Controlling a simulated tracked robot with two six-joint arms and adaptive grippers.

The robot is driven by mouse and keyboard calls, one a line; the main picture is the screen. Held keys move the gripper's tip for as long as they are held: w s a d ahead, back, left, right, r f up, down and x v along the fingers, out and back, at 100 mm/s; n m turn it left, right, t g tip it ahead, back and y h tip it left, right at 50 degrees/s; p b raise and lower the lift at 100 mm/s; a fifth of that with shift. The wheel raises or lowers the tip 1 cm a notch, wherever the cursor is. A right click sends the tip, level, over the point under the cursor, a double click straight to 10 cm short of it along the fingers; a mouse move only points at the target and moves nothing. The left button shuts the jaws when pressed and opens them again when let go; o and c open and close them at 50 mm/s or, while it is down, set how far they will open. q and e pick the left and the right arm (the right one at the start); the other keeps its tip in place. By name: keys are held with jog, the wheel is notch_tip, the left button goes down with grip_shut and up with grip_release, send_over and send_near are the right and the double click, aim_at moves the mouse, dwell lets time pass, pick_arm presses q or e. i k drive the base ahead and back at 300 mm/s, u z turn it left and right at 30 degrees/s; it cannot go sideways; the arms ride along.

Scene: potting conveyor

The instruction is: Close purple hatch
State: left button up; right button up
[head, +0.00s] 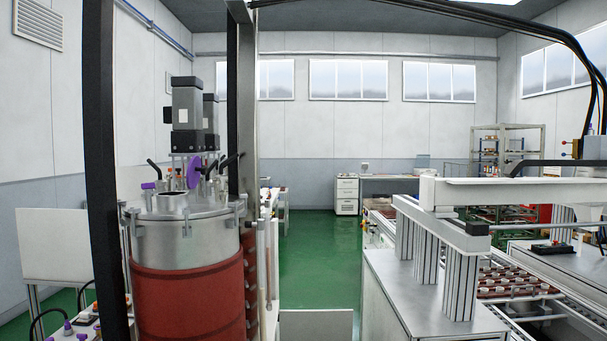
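The purple hatch (194,172) is a round purple disc on the lid of a metal vessel (186,229). It stands tilted up, close to vertical. Just in front of it, a round port (172,199) on the lid looks uncovered. Black handles stick up on both sides of the lid. Neither my left nor my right gripper is in view.
A dark upright post (104,170) stands left of the vessel, and another (241,100) rises behind its right side. A grey motor (187,103) stands above the lid. A conveyor station (440,270) is at the right. Green floor (312,262) lies clear between.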

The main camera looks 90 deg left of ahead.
aim_at(195, 169)
jog(key=z, duration=1.1)
jog(key=i, duration=0.15)
jog(key=u, duration=2.7)
jog(key=i, duration=0.25)
jog(key=u, duration=2.15)
jog(key=i, duration=1.75)
jog(key=z, duration=0.3)
jog(key=k, duration=0.55)
jog(key=z, duration=0.1)
